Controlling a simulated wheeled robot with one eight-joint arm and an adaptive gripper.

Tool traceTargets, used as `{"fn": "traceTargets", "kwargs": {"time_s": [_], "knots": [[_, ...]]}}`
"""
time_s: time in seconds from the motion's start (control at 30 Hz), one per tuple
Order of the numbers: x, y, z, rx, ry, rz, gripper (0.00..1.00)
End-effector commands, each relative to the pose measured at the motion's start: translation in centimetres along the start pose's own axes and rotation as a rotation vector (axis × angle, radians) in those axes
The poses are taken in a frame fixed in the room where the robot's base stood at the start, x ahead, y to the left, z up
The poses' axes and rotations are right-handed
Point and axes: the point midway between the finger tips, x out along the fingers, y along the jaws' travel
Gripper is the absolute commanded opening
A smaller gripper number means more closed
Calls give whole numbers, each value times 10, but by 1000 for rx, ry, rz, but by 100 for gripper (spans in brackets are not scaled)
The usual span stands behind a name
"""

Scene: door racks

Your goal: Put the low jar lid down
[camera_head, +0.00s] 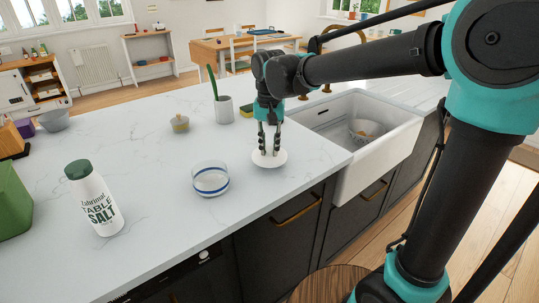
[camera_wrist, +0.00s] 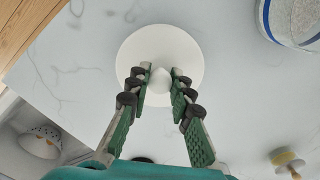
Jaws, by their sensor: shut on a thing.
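The low jar lid (camera_head: 270,163) is a white round disc with a small knob. It is level, over the counter near the front edge, left of the sink; I cannot tell whether it touches the counter. My gripper (camera_head: 269,147) points down and is shut on the lid's knob. In the wrist view the lid (camera_wrist: 160,42) shows whole below the fingers of my gripper (camera_wrist: 160,77), with its knob between the fingertips. An uncovered glass jar with a blue band (camera_head: 210,181) stands left of the lid, and part of it shows in the wrist view (camera_wrist: 290,20).
The white sink (camera_head: 380,165) holds a bowl (camera_head: 366,130) at the right. A salt bottle (camera_head: 93,198) stands at the left.

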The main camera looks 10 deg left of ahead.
Motion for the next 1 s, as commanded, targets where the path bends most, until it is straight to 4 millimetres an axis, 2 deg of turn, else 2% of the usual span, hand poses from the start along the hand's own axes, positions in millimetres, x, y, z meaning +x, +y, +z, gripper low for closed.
{"fn": "traceTargets", "kwargs": {"time_s": [0.2, 0.6, 0.63, 0.77, 0.8, 1.0], "knots": [[27, 0, 0, 0, 0, 0, 0], [32, 0, 0, 0, 0, 0, 0], [33, 0, 0, 0, 0, 0, 22], [32, 0, 0, 0, 0, 0, 38], [32, 0, 0, 0, 0, 0, 42], [32, 0, 0, 0, 0, 0, 42]]}}
